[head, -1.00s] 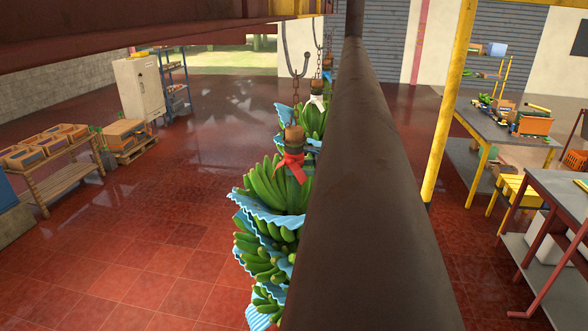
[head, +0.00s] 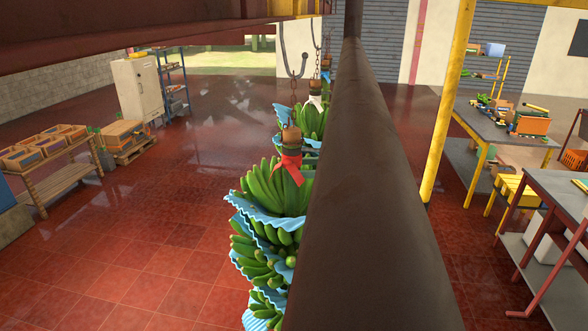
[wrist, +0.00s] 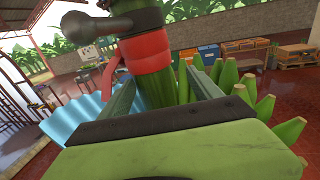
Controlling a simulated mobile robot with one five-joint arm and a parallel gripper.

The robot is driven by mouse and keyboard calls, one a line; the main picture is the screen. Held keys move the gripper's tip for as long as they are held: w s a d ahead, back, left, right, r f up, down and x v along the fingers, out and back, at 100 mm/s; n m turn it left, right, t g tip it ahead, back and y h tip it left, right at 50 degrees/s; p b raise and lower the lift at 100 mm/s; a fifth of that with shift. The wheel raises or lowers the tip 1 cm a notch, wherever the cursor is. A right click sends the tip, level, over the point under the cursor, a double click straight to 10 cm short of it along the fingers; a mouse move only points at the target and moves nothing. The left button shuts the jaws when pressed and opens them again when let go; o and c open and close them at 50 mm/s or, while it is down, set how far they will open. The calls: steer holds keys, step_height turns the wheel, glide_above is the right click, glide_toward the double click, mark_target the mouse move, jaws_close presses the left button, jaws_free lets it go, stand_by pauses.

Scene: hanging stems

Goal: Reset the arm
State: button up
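The nearest hanging banana stem (head: 275,187) is a tall green bunch with wavy blue sheets between its hands. A red ribbon (head: 288,167) is tied round its top, below a brown wooden piece and a chain. The dark beam hides its right side in the head view. In the wrist view the stem's red band (wrist: 146,52) is close ahead, with green bananas to the right and a blue sheet to the left. My gripper (wrist: 160,76) shows two dark green fingers spread apart, with the stalk between them. I see no clear contact. The head view does not show my gripper.
A thick dark beam (head: 365,190) fills the middle of the head view. More bunches (head: 311,120) hang behind. A yellow post (head: 446,105) and workbenches (head: 500,128) stand right. A crate rack (head: 60,175) stands left. The red tiled floor (head: 150,225) between is clear.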

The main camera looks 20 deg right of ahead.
steer(key=shift+v, duration=1.8)
